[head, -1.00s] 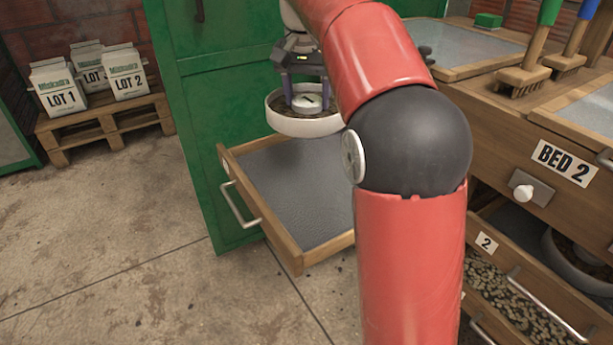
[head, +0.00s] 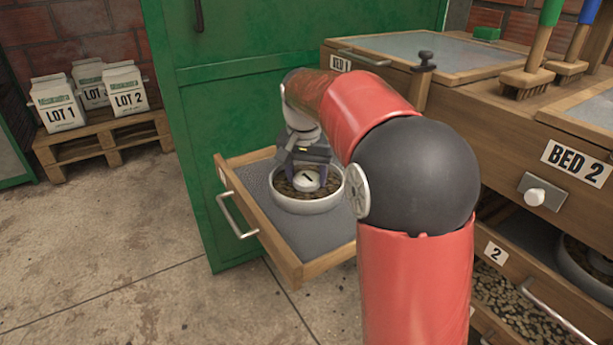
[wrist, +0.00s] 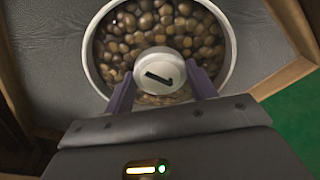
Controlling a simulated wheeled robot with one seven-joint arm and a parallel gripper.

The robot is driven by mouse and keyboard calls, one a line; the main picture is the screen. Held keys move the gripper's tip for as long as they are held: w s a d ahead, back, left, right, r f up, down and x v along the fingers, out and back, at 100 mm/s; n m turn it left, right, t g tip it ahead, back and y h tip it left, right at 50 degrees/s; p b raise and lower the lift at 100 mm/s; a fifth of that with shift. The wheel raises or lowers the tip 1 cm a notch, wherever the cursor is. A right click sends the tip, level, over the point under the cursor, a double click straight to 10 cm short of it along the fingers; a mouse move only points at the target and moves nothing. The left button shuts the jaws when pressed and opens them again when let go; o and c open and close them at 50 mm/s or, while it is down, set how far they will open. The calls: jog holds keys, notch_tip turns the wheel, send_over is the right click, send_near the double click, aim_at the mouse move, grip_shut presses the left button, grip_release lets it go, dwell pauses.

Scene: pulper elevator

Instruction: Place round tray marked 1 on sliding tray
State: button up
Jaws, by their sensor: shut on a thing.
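The round tray marked 1 (head: 300,205) is white-rimmed and holds brown beans, with a round white knob marked 1 in its middle. It is over the grey bottom of the sliding tray (head: 272,224) and looks level; whether it touches the bottom is hard to tell. My gripper (head: 307,180) is shut on the knob from above. In the wrist view, the fingers of my gripper (wrist: 165,88) are on both sides of the knob, and the round tray (wrist: 88,52) shows beneath. The sliding tray has a wooden frame and a metal handle, and is pulled out from the green cabinet.
The green cabinet (head: 215,110) stands behind the sliding tray. The wooden BED 2 bench (head: 545,140) with brushes is on the right. A drawer marked 2 (head: 496,253) is pulled out below it. Bags on a pallet (head: 100,133) stand at the left. The floor in front is clear.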

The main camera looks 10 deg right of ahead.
jog(key=shift+f, duration=0.2)
jog(key=o, duration=1.2)
